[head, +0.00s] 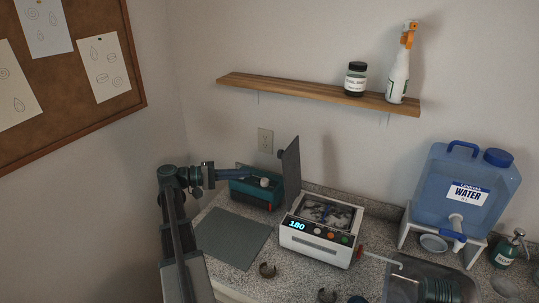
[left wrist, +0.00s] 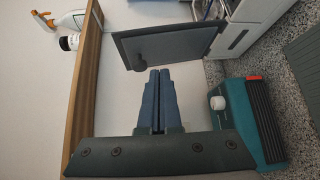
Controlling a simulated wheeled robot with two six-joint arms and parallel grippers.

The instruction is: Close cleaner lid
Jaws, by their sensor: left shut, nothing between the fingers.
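The white cleaner (head: 314,241) stands on the counter, its display reading 180. Its dark flat lid (head: 291,174) stands raised at the left side, so the tub is uncovered. In the left wrist view the lid (left wrist: 180,43) shows its face with a dark knob (left wrist: 138,55); the cleaner body (left wrist: 248,28) is at upper right. My left gripper (head: 236,172) is shut and empty, to the left of the lid. In the left wrist view its closed fingertips (left wrist: 160,72) point at the lid's edge; I cannot tell whether they touch. My right gripper is not in view.
A teal box (head: 250,189) with a white knob sits below my left gripper. A grey mat (head: 233,238) lies at left. A wooden shelf (head: 290,88) hangs above.

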